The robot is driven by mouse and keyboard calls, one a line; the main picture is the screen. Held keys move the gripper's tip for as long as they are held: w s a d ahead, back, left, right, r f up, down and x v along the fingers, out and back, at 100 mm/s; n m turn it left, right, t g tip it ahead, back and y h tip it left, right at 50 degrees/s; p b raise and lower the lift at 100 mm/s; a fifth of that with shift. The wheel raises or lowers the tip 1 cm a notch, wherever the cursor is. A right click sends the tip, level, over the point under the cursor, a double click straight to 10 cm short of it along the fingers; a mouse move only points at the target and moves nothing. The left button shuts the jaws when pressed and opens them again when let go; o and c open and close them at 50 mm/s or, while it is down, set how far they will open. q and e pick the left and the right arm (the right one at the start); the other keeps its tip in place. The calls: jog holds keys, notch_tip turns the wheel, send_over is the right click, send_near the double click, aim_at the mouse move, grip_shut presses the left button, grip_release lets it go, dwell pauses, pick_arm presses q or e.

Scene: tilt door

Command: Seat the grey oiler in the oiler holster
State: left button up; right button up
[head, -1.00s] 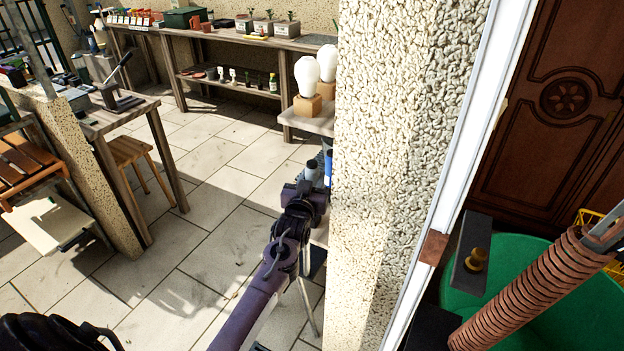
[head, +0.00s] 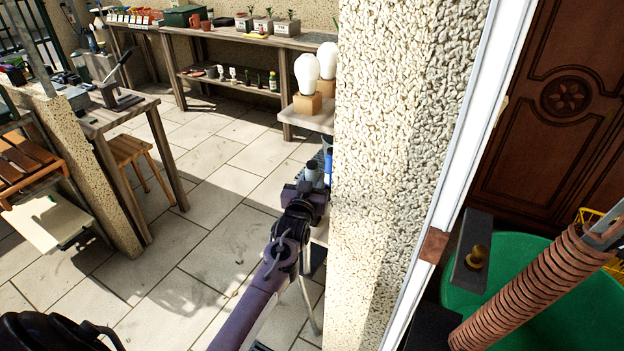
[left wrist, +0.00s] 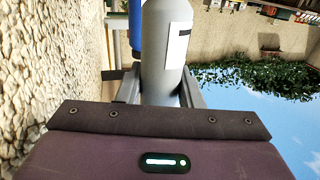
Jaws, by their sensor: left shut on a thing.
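The grey oiler (left wrist: 165,55) is a grey cylinder with a white label, standing between the fingers of my left gripper (left wrist: 160,92) in the left wrist view. That gripper is shut on it. In the head view my left gripper (head: 314,180) is beside the edge of the rough pillar, and the top of the grey oiler (head: 312,170) shows small above it. A blue object (left wrist: 135,25) is close beside the oiler, to its left in the left wrist view. I cannot make out the oiler holster; the pillar hides part of that area. My right gripper is not in view.
The rough pillar (head: 395,150) stands close to the right of my left arm. A table with two white bulbs on wooden blocks (head: 307,105) is behind the gripper. A white door frame (head: 455,190) and a copper-coloured spring (head: 535,285) are at right. Tiled floor (head: 215,245) is open at left.

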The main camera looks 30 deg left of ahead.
pick_arm(q)
jog(key=shift+f+b, duration=0.9)
jog(key=shift+f, duration=0.45)
jog(key=o, duration=1.2)
jog(key=shift+f, duration=0.1)
jog(key=shift+s, duration=0.15)
jog(key=v, duration=0.7)
jog(key=shift+s+d+b, duration=0.15)
jog(key=shift+s+b, duration=0.1)
jog(key=shift+b, duration=0.15)
